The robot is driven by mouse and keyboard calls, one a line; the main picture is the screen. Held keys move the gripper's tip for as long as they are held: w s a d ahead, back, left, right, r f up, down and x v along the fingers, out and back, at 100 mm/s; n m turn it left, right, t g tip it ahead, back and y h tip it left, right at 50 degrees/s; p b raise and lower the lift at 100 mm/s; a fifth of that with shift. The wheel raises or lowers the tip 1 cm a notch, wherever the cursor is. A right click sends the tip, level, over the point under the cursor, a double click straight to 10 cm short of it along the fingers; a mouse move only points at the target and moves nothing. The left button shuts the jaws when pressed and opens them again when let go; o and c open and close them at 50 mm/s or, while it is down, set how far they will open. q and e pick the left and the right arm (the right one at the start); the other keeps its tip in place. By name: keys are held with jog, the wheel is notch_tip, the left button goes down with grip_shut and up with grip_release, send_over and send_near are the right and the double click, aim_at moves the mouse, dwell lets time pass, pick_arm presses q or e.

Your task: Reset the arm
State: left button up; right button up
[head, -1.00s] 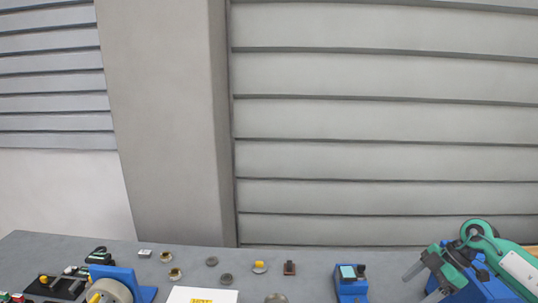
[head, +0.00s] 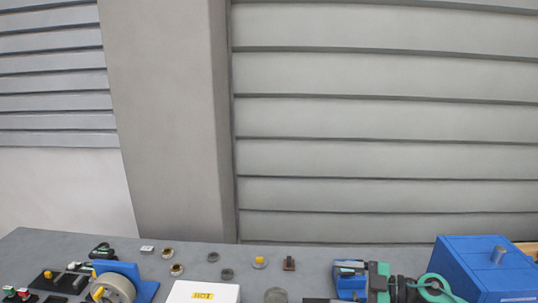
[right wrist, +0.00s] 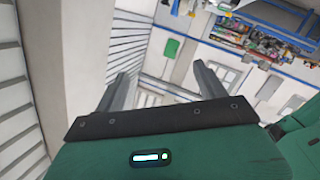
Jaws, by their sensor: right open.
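My left gripper is in neither view.
A blue box with a grey knob (head: 490,268) stands at the right. A white box labelled HOT (head: 225,292), small round parts and a wheel on a blue stand (head: 118,287) occupy the grey table (head: 50,243).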

jog(key=s+d+f+m+t+h, duration=0.3)
jog(key=s+f+m+t+h, duration=0.1)
jog(key=s+f+m+h, duration=0.35)
jog(key=s+d+f+m+t+h, duration=0.3)
jog(key=s+f+m+h, duration=0.25)
jog(key=m+h, duration=0.45)
jog(key=s+a+f+g+y, duration=0.1)
jog(key=s+f+g, duration=0.3)
jog(key=s, duration=0.6)
jog(key=s+f+g+y, duration=0.1)
jog(key=s+f+g, duration=0.3)
jog(key=s, duration=0.6)
notch_tip(320, 180, down, 34)
jog(key=g+b, duration=0.2)
jog(key=b, duration=0.3)
jog(key=s+d+f+b, duration=0.1)
jog(key=s+f+b, duration=0.1)
jog(key=s+f, duration=0.7)
jog(key=s+d+f+g+b, duration=0.1)
jog(key=s+d+f+b, duration=0.1)
jog(key=s+f, duration=0.8)
notch_tip(320, 180, down, 6)
jog(key=shift+s+d+f+g+b, duration=0.2)
jog(key=shift+g+b, duration=0.1)
jog(key=shift+b, duration=0.2)
